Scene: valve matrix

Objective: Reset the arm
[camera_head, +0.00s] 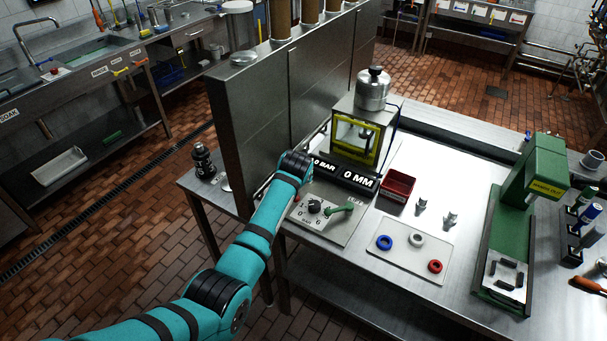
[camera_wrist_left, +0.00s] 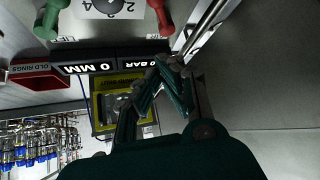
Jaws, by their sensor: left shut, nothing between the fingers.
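My teal left arm (camera_head: 262,232) reaches in from the lower left of the head view, its wrist end beside the steel partition and the control panel. My left gripper (camera_wrist_left: 163,62) shows in the wrist view with its fingertips together and nothing between them. In that view it stands in front of the display bar and the yellow-framed window. The gripper fingers are hard to make out in the head view. My right arm and gripper are not in view.
The control panel (camera_head: 325,211) has a dial and a green lever (camera_head: 341,211). Near it are a display bar (camera_head: 343,174), a yellow-framed press (camera_head: 356,139), a red bin (camera_head: 397,188), a tray of rings (camera_head: 412,262) and a green press (camera_head: 518,215). The steel partition (camera_head: 262,125) stands close to my arm.

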